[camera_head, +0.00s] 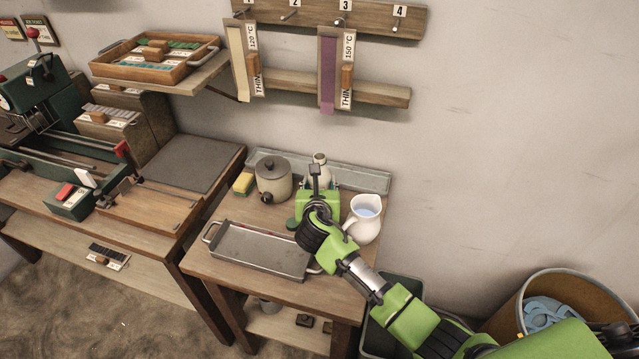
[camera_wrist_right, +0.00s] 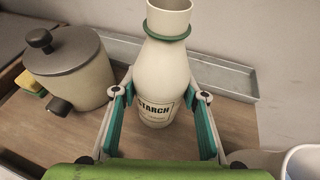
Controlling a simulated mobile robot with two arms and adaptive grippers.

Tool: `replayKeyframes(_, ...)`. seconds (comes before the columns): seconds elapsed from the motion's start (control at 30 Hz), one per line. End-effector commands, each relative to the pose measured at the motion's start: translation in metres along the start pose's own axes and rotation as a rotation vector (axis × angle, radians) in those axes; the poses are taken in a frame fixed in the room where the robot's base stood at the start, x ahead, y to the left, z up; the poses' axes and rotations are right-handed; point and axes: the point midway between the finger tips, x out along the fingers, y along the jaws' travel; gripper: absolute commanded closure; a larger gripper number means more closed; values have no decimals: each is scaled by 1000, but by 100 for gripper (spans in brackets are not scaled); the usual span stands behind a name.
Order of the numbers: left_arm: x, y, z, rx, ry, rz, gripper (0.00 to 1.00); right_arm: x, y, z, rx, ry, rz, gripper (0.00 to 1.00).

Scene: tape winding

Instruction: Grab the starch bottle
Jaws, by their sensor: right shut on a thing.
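The starch bottle (camera_wrist_right: 165,75) is cream-coloured with a green ring at its neck and a label reading STARCH. It stands upright on the small wooden table (camera_head: 222,207). My right gripper (camera_wrist_right: 163,115) is shut on the bottle's body, with a green finger pad on each side. In the head view my right arm reaches in from the lower right; the gripper (camera_head: 317,180) is over the bottle, and only the bottle's top (camera_head: 320,158) shows. My left gripper is not in view.
A lidded pot (camera_head: 273,180) and a yellow sponge (camera_head: 243,182) stand left of the bottle. A white jug (camera_head: 364,222) of liquid is close on the right. A metal trough (camera_head: 373,180) lies behind, and a metal tray (camera_head: 258,252) in front.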

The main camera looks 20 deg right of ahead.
Motion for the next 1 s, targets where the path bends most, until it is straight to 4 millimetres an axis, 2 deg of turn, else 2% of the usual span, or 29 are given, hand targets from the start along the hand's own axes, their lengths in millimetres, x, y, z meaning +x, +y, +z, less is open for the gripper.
replayKeyframes(0.47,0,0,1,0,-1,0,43,-11,0,30,2,-6,2,90)
replayKeyframes(1.0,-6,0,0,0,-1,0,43,-71,-8,61,2,-5,3,90)
